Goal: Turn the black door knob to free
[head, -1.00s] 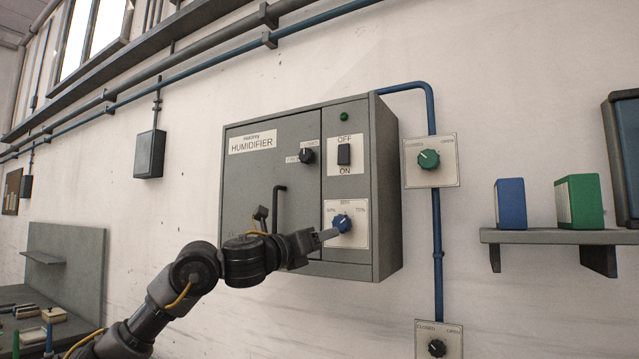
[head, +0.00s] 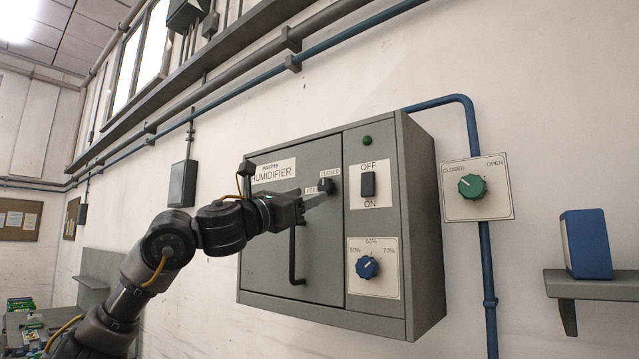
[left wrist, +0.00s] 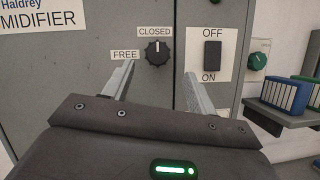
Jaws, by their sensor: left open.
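The black door knob (head: 326,185) sits on the door of the grey humidifier cabinet (head: 425,220), near the door's right edge. In the left wrist view the knob (left wrist: 157,52) has its white mark pointing up toward the CLOSED label (left wrist: 155,32); the FREE label (left wrist: 125,55) is to its left. My left gripper (head: 315,199) is open in front of the knob. In the left wrist view its two fingers (left wrist: 158,82) stand apart, left and right below the knob, with nothing between them. They appear not to touch the knob. My right gripper is out of view.
A black door handle (head: 293,255) is below my gripper. Right of the door are an OFF/ON switch (head: 368,184) and a blue dial (head: 367,267). A green valve knob (head: 472,187) is on the wall, beside a shelf (head: 600,286).

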